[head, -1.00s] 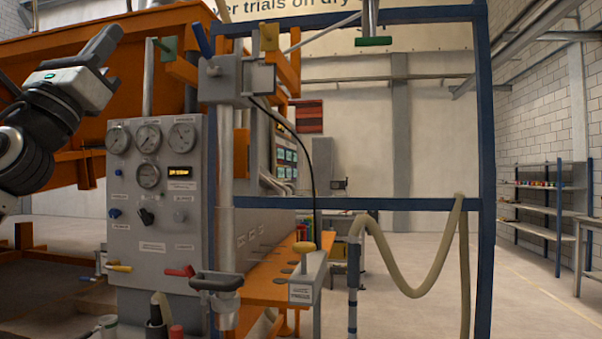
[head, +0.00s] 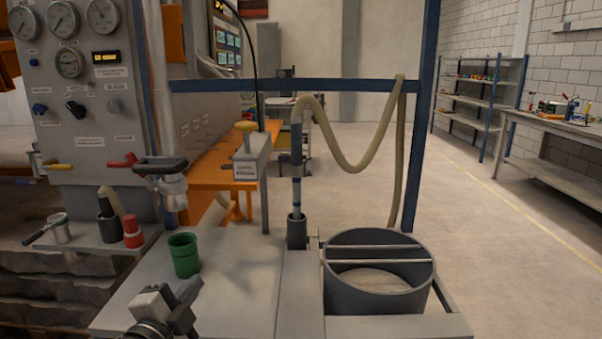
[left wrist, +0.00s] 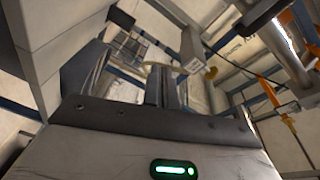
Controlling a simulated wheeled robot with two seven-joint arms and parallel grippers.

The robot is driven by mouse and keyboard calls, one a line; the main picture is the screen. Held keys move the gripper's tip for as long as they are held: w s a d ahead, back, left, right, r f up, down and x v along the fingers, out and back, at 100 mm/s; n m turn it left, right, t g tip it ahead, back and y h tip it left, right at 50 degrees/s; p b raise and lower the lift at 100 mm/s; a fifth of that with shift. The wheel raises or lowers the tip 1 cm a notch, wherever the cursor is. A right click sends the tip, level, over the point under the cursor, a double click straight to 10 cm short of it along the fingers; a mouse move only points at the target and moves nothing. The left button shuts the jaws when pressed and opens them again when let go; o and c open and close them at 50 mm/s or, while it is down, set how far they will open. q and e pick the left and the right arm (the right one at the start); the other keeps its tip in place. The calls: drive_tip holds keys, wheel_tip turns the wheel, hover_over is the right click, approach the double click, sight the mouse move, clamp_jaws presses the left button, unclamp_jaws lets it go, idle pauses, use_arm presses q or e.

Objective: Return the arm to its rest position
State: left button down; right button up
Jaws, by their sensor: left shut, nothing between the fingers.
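My left gripper (head: 176,300) is low in the head view, in front of the grey bench top. It is shut and empty, and its forearm runs off the bottom edge. In the left wrist view its fingers (left wrist: 160,88) stand close together with nothing held between them. My right gripper is in neither view.
A green cup (head: 184,256) stands on the bench (head: 235,290) just beyond my left gripper. A grey round bin (head: 378,300) with bars across it is to the right. A gauge panel (head: 75,125) rises at the left. The floor (head: 510,260) at the right is clear.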

use_arm(q)
drive_tip(key=s+d+f+n+g, duration=0.2)
drive_tip(key=s+f+n, duration=0.4)
drive_tip(key=s+f, duration=0.5)
drive_tip(key=s+d+f+n+g, duration=0.2)
drive_tip(key=s+f+n+g, duration=0.3)
drive_tip(key=s+f, duration=0.7)
drive_tip(key=s+n, duration=0.1)
drive_tip(key=n, duration=0.1)
drive_tip(key=shift+d+f+n+y, duration=0.2)
drive_tip(key=shift+d+n+y, duration=0.1)
drive_tip(key=shift+d+y, duration=0.1)
